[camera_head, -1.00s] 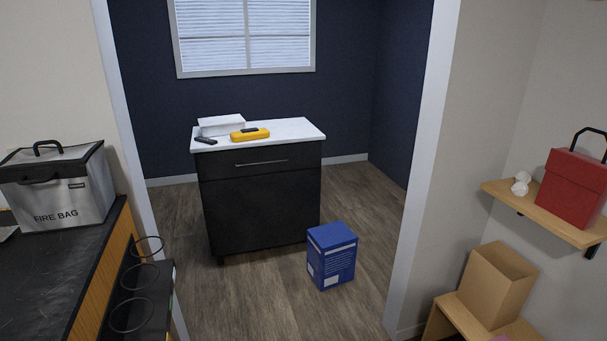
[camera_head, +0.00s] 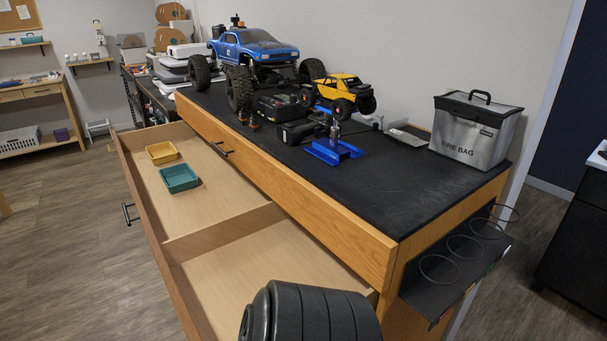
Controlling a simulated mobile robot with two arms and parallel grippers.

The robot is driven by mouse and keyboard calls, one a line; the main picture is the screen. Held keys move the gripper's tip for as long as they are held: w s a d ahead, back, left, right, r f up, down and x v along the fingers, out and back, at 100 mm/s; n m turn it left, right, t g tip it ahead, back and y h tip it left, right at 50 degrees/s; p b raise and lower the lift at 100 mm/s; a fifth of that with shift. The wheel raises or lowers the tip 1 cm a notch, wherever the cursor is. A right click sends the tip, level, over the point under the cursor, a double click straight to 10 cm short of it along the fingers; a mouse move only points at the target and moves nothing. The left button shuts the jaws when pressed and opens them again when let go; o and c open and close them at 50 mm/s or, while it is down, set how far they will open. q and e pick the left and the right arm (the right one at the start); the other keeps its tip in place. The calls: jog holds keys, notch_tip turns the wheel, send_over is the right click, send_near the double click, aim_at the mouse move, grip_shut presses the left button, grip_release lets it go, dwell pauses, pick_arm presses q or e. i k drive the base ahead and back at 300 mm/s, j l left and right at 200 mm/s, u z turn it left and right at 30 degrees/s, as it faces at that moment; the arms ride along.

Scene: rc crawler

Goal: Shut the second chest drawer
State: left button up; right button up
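The workbench chest has a wide wooden drawer (camera_head: 215,205) pulled far out to the left, below a shut upper drawer front (camera_head: 290,190). The open drawer's front carries a black bar handle (camera_head: 129,213). A divider (camera_head: 218,235) splits its inside. A yellow tray (camera_head: 162,152) and a teal tray (camera_head: 180,178) lie in the far compartment. The bare floor of the near compartment shows. A black ribbed rounded shape at the bottom edge hides part of the drawer's near end; I cannot tell what it is. Neither gripper is in view.
The black bench top holds a blue truck (camera_head: 255,48), a yellow crawler (camera_head: 340,88), a blue stand (camera_head: 333,150) and a fire bag (camera_head: 468,140). A black rack with rings (camera_head: 455,265) juts from the bench's right end. Open wooden floor (camera_head: 60,235) lies left of the drawer.

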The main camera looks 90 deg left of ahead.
aim_at(215, 244)
jog(key=k+j+u, duration=0.1)
jog(key=u, duration=0.35)
jog(key=j+u, duration=0.1)
jog(key=u, duration=0.4)
jog(key=k+j+u, duration=0.1)
jog(key=u, duration=0.35)
jog(key=j+u, duration=0.2)
jog(key=u, duration=0.25)
jog(key=j+u, duration=0.2)
jog(key=u, duration=0.3)
jog(key=j+u, duration=0.15)
jog(key=u, duration=0.3)
jog(key=j+u, duration=0.1)
jog(key=u, duration=0.35)
jog(key=i, duration=0.05)
